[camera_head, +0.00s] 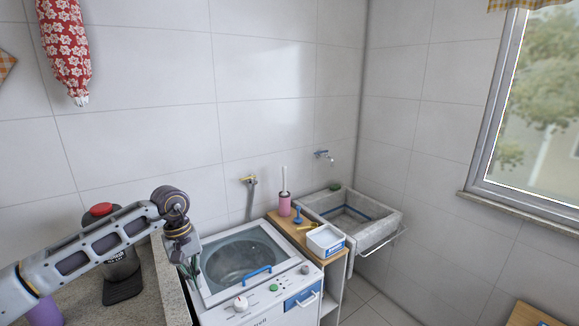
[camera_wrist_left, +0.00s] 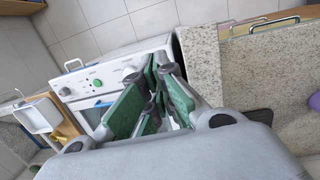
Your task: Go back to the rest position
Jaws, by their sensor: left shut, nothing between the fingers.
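My left gripper (camera_head: 192,268) hangs at the end of my left arm, pointing down beside the left edge of the washing machine (camera_head: 212,311). In the left wrist view its green-padded fingers (camera_wrist_left: 151,108) are shut with nothing between them. The same view shows the washing machine's control panel (camera_wrist_left: 107,80) and the granite counter (camera_wrist_left: 250,72) beyond the fingers. The gripper appears apart from both, though the exact gap cannot be told. My right gripper is not in view.
A coffee maker (camera_head: 121,268) stands on the counter behind my left arm, and a purple item (camera_head: 46,312) is at lower left. A wooden shelf (camera_head: 337,261) holds a white box (camera_head: 326,241) and a pink brush holder (camera_head: 284,204). A stone sink (camera_head: 385,233) is further right. Floor shows beyond.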

